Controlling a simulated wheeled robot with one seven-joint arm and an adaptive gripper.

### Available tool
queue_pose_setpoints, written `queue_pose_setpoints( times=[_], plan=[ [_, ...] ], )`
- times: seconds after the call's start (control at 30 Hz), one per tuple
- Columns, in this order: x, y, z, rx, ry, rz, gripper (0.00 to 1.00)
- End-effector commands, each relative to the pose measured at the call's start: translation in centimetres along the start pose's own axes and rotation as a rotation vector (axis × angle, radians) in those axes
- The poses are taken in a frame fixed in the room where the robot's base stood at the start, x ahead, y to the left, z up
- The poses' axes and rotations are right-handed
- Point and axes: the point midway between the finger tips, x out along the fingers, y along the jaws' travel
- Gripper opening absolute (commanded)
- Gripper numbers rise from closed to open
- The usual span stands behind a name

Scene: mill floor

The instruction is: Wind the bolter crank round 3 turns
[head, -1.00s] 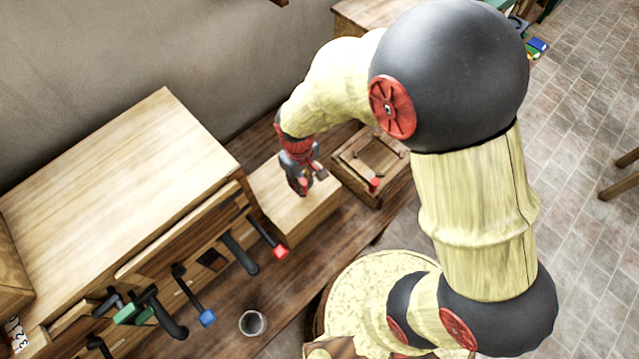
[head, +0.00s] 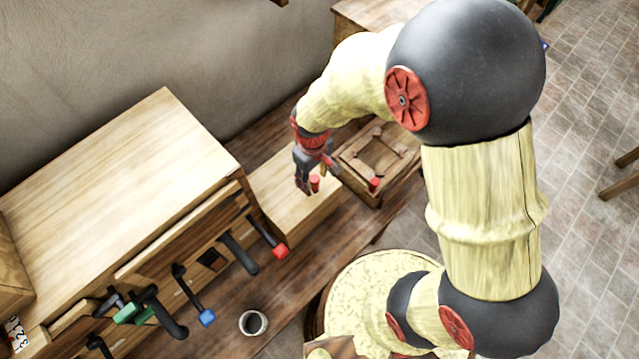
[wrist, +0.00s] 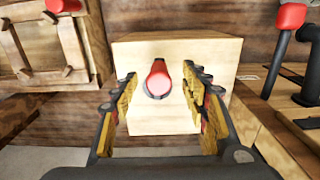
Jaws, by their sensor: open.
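A pale wooden box (head: 290,208) stands on the bench, with a red knob (head: 314,183) on it. The knob also shows in the wrist view (wrist: 158,82), in front of the box's pale face (wrist: 205,50). My gripper (head: 316,172) is open at the box, and in the wrist view its two fingers (wrist: 160,92) stand to the left and right of the knob. I see a gap on both sides. The knob's arm or shaft is mostly hidden. I see no label that tells which crank is the bolter's.
A framed wooden box (head: 350,165) with its own red knob (head: 375,184) stands close at the right. On the left, a large cabinet (head: 130,185) carries black levers with red (head: 280,252), blue (head: 207,318) and green ends. A dark cup (head: 253,323) stands on the bench.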

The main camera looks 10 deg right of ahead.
Motion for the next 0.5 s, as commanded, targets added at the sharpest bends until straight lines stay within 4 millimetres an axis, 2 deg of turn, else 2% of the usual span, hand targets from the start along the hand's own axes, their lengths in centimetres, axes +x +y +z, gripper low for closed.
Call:
queue_pose_setpoints(
  times=[0.17, 0.5],
  plan=[
    [-0.4, 0.0, 0.0, 0.000, 0.001, 0.000, 0.45],
    [-3.4, 0.0, 0.0, 0.000, 0.000, 0.000, 0.45]
  ],
)
